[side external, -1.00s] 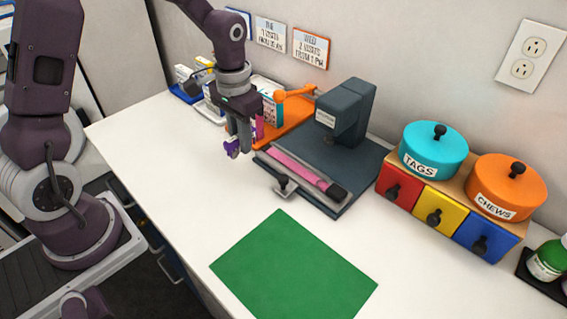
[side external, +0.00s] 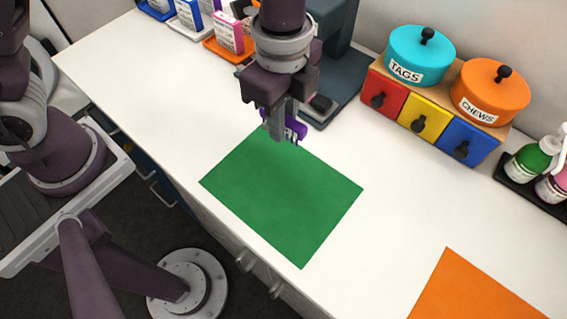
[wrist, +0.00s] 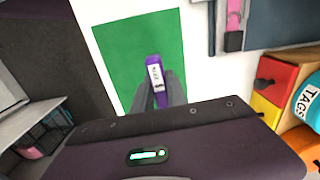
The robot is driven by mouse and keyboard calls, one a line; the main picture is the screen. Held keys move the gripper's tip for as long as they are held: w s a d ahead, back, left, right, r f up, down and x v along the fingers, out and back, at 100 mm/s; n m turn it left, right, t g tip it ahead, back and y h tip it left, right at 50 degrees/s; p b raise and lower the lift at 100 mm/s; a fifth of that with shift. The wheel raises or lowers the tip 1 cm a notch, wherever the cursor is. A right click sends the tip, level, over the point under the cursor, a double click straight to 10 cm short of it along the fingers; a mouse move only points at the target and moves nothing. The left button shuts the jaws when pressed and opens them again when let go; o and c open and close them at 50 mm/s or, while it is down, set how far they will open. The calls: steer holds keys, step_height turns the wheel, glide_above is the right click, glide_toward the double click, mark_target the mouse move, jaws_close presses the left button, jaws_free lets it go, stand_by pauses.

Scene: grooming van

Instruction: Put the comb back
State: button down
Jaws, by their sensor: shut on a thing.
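My gripper (side external: 279,134) is shut on a purple comb (side external: 297,127) and holds it above the far edge of the green mat (side external: 280,205). In the wrist view the comb (wrist: 155,72) sticks out between the fingers (wrist: 158,94), with a white label whose writing is too small to read. The fingers hide part of the comb. The green mat (wrist: 118,62) lies bare behind it in that view.
A dark press-like machine (side external: 333,85) stands just behind my gripper. To its right are red, yellow and blue drawers (side external: 421,123) with TAGS (side external: 420,52) and CHEWS (side external: 490,90) tins on top. An orange mat (side external: 470,290) lies front right. The counter between the mats is clear.

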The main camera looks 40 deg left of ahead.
mark_target(284, 168)
steer(key=shift+m, duration=0.3)
steer(key=f, duration=1)
steer(key=shift+s+d, duration=0.3)
steer(key=shift+f, duration=0.1)
steer(key=c, duration=1.3)
jaws_free()
steer(key=shift+c, duration=0.2)
